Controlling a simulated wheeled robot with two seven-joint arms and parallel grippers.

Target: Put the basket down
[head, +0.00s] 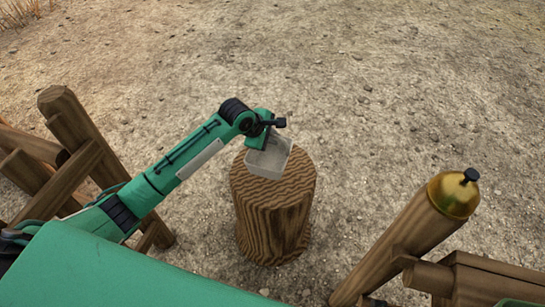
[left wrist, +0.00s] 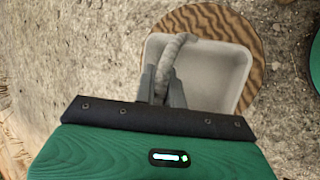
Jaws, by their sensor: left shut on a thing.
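The basket (head: 269,157) is a small, light grey, open box with a rounded handle. In the head view it is over the top of a round wooden stump (head: 272,212). My left gripper (head: 268,133) is at the basket's far left side. In the left wrist view, the gripper (left wrist: 161,88) is shut on the grey handle of the basket (left wrist: 215,65), which looks empty. The stump top (left wrist: 258,30) shows behind and beside the basket there. I cannot tell whether the basket's bottom touches the stump. My right gripper is not in view.
Wooden rails and posts (head: 75,130) stand at the left. A thick post with a brass-coloured cap (head: 455,194) and more rails stand at the lower right. Bare, stony ground (head: 400,90) lies open behind the stump.

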